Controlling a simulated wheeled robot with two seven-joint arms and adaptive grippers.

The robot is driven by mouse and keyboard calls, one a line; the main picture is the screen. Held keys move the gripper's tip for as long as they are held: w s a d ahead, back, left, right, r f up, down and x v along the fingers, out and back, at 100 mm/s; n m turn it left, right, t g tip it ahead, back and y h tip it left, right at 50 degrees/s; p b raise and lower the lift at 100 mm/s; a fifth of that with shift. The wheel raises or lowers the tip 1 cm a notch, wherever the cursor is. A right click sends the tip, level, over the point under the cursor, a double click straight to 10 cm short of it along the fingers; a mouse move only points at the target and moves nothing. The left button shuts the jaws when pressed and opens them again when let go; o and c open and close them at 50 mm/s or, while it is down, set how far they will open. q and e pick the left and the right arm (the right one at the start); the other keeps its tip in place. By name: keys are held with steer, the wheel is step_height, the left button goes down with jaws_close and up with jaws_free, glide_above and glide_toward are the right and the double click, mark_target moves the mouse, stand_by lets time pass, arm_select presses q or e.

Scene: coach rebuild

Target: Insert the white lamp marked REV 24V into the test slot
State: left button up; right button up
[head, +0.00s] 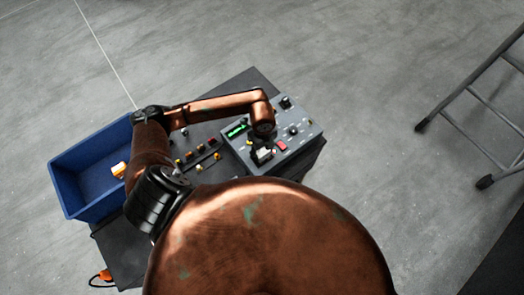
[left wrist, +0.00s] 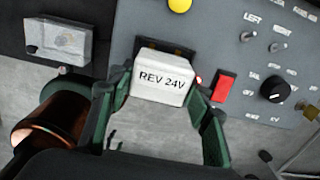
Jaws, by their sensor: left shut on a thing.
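The white lamp (left wrist: 160,78) has REV 24V in black letters on the face toward the left wrist camera. My left gripper (left wrist: 158,98) is shut on it, with one green finger on each side. In the head view the lamp (head: 264,155) is a small pale block under my left gripper (head: 261,143), over the grey test panel (head: 308,130). In the left wrist view a dark slot (left wrist: 150,43) shows just beyond the lamp's far edge. The lamp partly hides the slot, and I cannot tell whether it touches it. My right gripper is not in view.
The panel has a red switch (left wrist: 223,86), a black knob (left wrist: 275,90), toggles (left wrist: 247,36) and a yellow button (left wrist: 180,5). Several small coloured parts (head: 198,154) stand left of the panel. A blue bin (head: 68,185) holds an orange-and-white part (head: 119,170). A ladder (head: 455,95) stands far right.

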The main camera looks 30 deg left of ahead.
arm_select(q)
steer(key=shift+f+b, duration=0.3)
steer(key=shift+f, duration=0.1)
steer(key=shift+r, duration=0.15)
stand_by(0.4)
steer(key=shift+r+p, duration=0.3)
stand_by(0.5)
steer(key=shift+f+b, duration=0.65)
steer(key=shift+f, duration=0.05)
stand_by(0.8)
steer(key=o, duration=0.9)
steer(key=shift+o, duration=0.2)
steer(key=shift+r, duration=0.1)
